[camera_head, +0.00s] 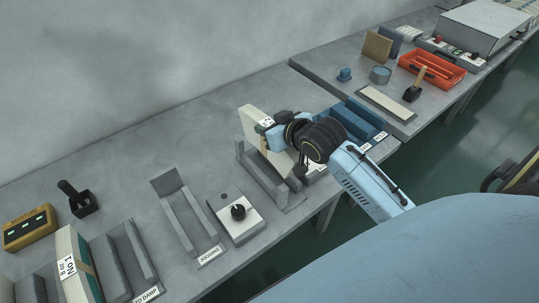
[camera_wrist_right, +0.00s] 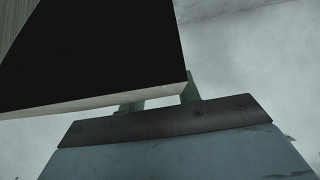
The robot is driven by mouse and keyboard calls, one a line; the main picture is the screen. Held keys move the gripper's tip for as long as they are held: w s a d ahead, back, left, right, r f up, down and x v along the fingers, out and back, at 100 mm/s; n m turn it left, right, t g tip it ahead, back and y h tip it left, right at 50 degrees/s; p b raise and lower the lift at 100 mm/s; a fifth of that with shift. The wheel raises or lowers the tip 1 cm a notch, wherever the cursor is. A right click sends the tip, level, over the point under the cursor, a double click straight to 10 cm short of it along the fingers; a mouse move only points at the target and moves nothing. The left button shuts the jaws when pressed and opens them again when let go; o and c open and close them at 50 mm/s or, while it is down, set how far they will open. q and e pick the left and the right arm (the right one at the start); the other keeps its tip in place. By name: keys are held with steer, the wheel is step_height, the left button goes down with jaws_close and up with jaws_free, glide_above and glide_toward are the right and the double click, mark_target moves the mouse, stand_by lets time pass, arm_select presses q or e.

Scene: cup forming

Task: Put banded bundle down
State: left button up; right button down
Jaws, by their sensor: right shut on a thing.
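My right gripper (camera_head: 272,136) is shut on a cream banded bundle (camera_head: 252,122) with a small label. The bundle is at a grey open-sided holder (camera_head: 262,178), with its lower part between the holder's walls. I cannot tell whether it rests on the holder's floor. In the right wrist view the bundle (camera_wrist_right: 105,60) is a large dark face with a pale lower edge, close to the gripper. Another banded bundle (camera_head: 68,252), labelled No 1, stands at the far left beside a grey holder (camera_head: 128,255). My left gripper is not in view.
A jogging tray (camera_head: 185,215) and a knob box (camera_head: 236,218) stand left of the holder. Blue holders (camera_head: 357,120) stand close on its right. A yellow display box (camera_head: 29,228) and a black stamp (camera_head: 77,199) are at left. A red tray (camera_head: 431,69) is on the farther table.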

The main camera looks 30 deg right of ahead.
mark_target(296, 162)
step_height(296, 162, down, 9)
steer(key=shift+f+b, duration=0.15)
steer(key=shift+b, duration=0.55)
steer(key=shift+f, duration=0.15)
steer(key=c, duration=1)
jaws_free()
steer(key=shift+f, duration=0.1)
steer(key=shift+s+r, duration=0.15)
steer(key=shift+r, duration=0.1)
steer(key=p+v, duration=0.1)
steer(key=v, duration=1)
steer(key=shift+s+r, duration=0.15)
steer(key=shift+s, duration=0.2)
